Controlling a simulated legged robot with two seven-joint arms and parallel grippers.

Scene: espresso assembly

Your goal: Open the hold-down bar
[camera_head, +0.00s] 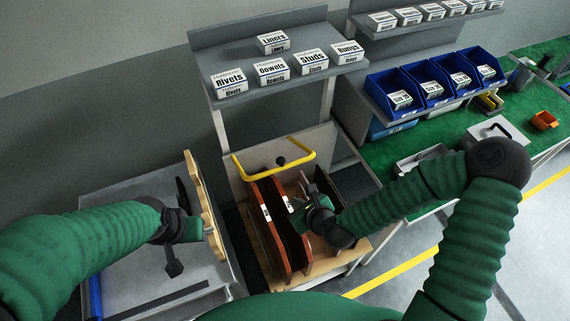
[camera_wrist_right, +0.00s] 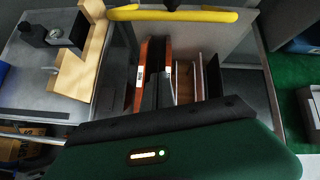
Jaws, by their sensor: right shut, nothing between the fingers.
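The yellow hold-down bar (camera_head: 270,172) is a U-shaped bar across the back of a wooden rack (camera_head: 262,268), above upright red-brown and dark panels (camera_head: 270,222). In the right wrist view the bar (camera_wrist_right: 190,15) runs across the top, beyond the panels (camera_wrist_right: 142,75). My right gripper (camera_head: 302,212) is shut and empty, over the panels and in front of the bar, apart from it.
A grey bench (camera_head: 150,285) stands left of the rack. A shelf (camera_head: 262,92) with labelled boxes is behind it. Blue bins (camera_head: 390,95) and a green-topped bench (camera_head: 440,128) with trays are at the right. A dark knob (camera_head: 281,160) shows by the bar.

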